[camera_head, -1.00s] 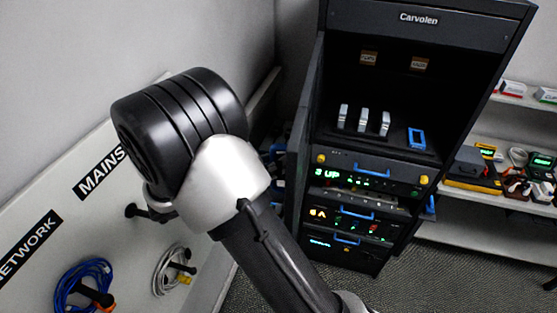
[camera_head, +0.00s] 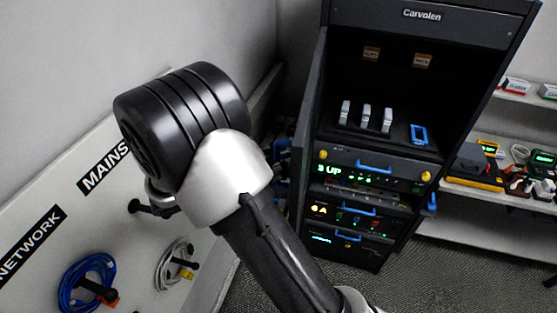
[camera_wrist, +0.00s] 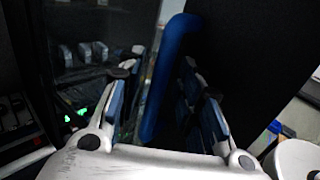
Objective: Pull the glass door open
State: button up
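The dark rack cabinet (camera_head: 424,40) stands right of centre in the head view. In the wrist view a dark see-through pane, seemingly the glass door (camera_wrist: 62,18), fills the left, with grey blocks and green lights showing behind it. A blue upright bar handle (camera_wrist: 166,75) runs beside the pane. My gripper (camera_wrist: 162,88) is open, with one finger on each side of the handle; contact cannot be told. In the head view my gripper is out of frame. A small blue piece (camera_head: 432,202) shows at the cabinet's right side; whether it is the handle is unclear.
A slanted white panel (camera_head: 52,193) with coiled blue (camera_head: 68,287) and white cables (camera_head: 167,270) stands at left. White shelves (camera_head: 480,205) with tools stand right of the cabinet. Carpet (camera_head: 440,275) is bare in front of the shelves.

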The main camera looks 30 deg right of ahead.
jog(key=shift+a, duration=0.1)
jog(key=w+a, duration=0.1)
jog(key=a, duration=1)
jog(key=shift+w+a, duration=0.2)
jog(key=shift+a, duration=0.2)
